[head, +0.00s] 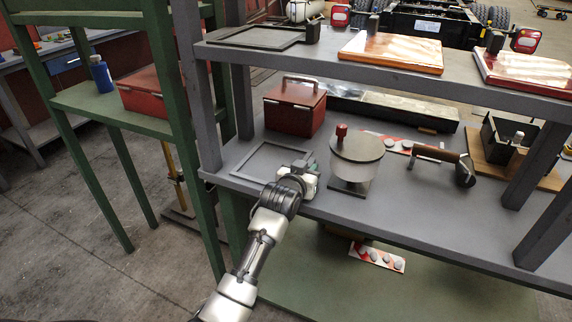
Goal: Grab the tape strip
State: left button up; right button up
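A red-and-white tape strip (377,257) with several grey round spots lies on the low green surface below the grey shelf. A similar tape strip (396,146) lies on the middle grey shelf, partly hidden behind a round pale canister with a red knob (357,150). My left gripper (309,166) is at the front part of the middle shelf, just left of the canister and apart from both strips. Its fingers are small and partly hidden by the wrist, so I cannot tell whether they are open. My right gripper is out of view.
The grey shelf (415,205) also holds a dark square frame (246,172), a red toolbox (294,112) and a brown-handled tool (436,155). The upper shelf (320,57) overhangs it. A green rack (134,115) stands left. Shelf space in front of the canister is clear.

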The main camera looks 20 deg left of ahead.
pick_arm(q)
jog(key=shift+w+f, duration=0.1)
jog(key=shift+w, duration=0.3)
grip_shut()
jog(key=shift+s, duration=0.1)
